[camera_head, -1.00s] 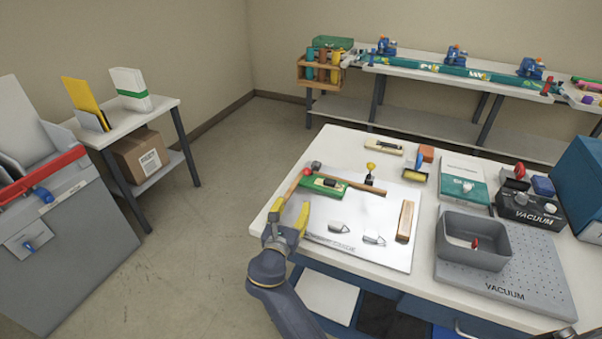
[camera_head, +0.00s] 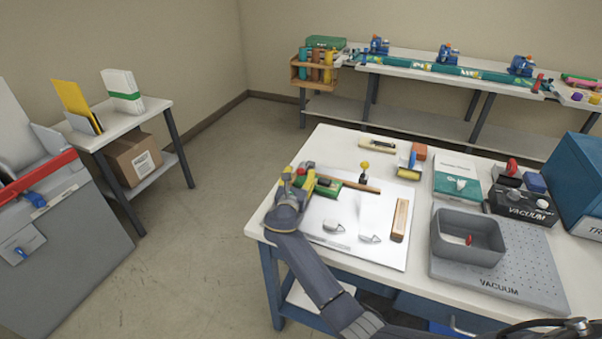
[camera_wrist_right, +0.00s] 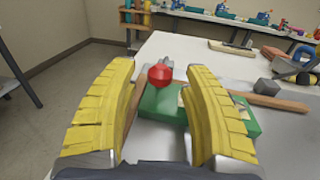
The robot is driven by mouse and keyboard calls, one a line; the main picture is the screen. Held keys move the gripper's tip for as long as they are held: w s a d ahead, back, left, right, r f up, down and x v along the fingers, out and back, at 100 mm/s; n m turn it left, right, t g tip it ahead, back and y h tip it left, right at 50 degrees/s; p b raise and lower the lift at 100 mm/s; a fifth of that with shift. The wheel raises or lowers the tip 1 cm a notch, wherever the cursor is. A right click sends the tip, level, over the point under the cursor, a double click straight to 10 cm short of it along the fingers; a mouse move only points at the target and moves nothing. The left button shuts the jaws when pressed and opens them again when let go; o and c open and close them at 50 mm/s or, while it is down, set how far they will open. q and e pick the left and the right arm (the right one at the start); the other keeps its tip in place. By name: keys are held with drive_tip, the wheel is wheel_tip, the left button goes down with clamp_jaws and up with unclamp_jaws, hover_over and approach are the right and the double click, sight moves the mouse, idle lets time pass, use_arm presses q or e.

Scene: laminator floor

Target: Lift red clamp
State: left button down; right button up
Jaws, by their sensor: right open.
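A red knob-like part (camera_wrist_right: 160,75), which looks like the red clamp's, shows in the right wrist view between my fingers, near the left end of a green block (camera_wrist_right: 160,103). A grey part shows just behind it. My right gripper (camera_wrist_right: 161,67) has yellow ribbed fingers, spread open on either side of the red part; I cannot tell whether they touch it. In the head view my right gripper (camera_head: 300,178) is at the left edge of the white sheet and mostly hides the red part. The green block (camera_head: 325,187) lies right beside it. My left gripper is out of view.
Wooden sticks lie by the green block. A wooden bar (camera_head: 400,219) and small metal pieces lie on the white sheet (camera_head: 355,255). A grey tray (camera_head: 468,251) stands at right on the vacuum plate (camera_head: 525,270). Floor at left is open.

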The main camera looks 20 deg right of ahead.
drive_tip(key=shift+w+d, duration=0.35)
drive_tip(key=shift+w, duration=0.25)
clamp_jaws()
idle(0.3)
